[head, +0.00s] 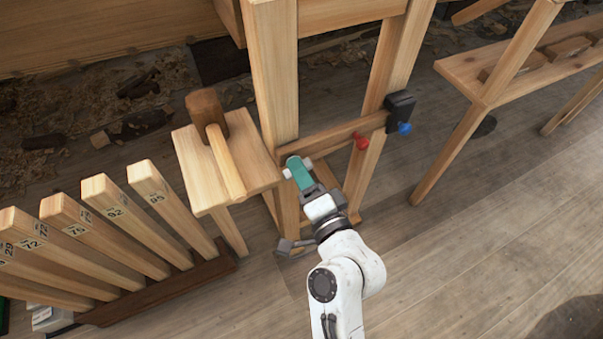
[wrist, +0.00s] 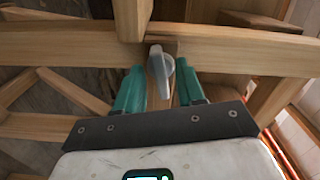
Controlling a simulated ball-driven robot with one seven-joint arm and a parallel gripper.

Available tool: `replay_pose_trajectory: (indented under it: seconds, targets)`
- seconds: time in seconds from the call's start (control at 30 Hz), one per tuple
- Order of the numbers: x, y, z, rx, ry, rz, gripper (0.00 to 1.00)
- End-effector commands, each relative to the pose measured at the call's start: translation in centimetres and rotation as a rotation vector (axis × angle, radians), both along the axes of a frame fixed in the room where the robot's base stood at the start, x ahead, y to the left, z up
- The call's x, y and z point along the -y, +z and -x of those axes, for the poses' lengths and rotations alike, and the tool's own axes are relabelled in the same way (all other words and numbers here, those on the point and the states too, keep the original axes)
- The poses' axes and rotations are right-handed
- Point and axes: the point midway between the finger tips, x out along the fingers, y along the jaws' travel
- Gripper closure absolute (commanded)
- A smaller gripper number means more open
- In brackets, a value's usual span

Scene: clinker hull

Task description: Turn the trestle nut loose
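The trestle nut (wrist: 160,66) is a grey, winged knob on the face of a wooden rail (wrist: 90,45) in the wrist view. My gripper (wrist: 160,72) has two teal fingers, spread apart, one on each side of the nut. A small gap shows beside the nut, so the fingers do not look closed on it. In the head view my gripper (head: 298,168) is at the near wooden post (head: 272,75) of the trestle.
A small wooden stand (head: 200,165) with a mallet (head: 210,115) is left of my gripper. Numbered wooden pieces (head: 120,215) stand in a rack further left. A red knob (head: 361,141), a blue knob (head: 405,128) and a dark box (head: 399,105) are to the right. The floor at right is mostly clear.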

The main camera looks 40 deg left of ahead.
Motion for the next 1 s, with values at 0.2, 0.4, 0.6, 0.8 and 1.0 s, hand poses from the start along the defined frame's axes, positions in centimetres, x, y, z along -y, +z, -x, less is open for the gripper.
replay_pose_trajectory:
  seconds: [0.2,0.4,0.6,0.8,1.0]
  targets:
    - [-0.03,0.02,-0.02,0.0,0.0,0.0,0.62]
    - [0.0,0.01,-0.02,0.0,0.0,0.0,0.8]
    - [0.01,0.01,-0.03,0.0,-0.001,0.0,0.99]
    - [0.02,-0.06,-0.03,0.011,-0.001,0.004,1.0]
    - [0.04,-0.18,-0.05,0.077,-0.001,0.031,1.0]
